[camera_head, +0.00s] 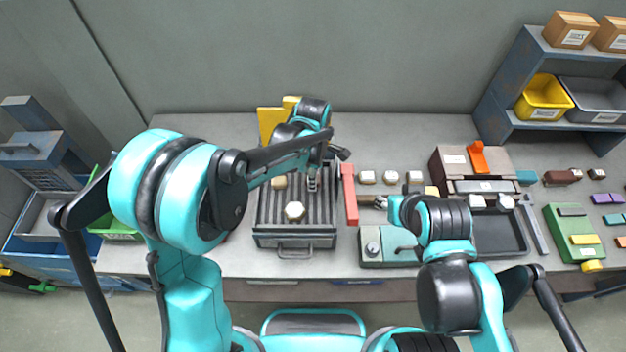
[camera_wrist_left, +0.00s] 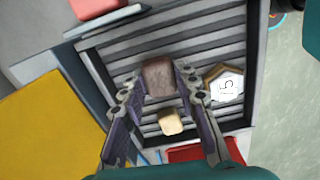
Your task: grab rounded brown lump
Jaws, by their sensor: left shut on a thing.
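A rounded brown lump (camera_wrist_left: 158,76) sits between the fingertips of my left gripper (camera_wrist_left: 159,90) in the left wrist view. The gripper is shut on it, over a ribbed grey tray. In the head view my left gripper (camera_head: 313,184) is over the right part of this tray (camera_head: 283,242), and I cannot make out the lump there. My right gripper (camera_head: 378,202) is over the bench, right of the red bar; its fingers are too small to tell open or shut.
A grey device with a dial (camera_head: 388,250) stands at the front.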

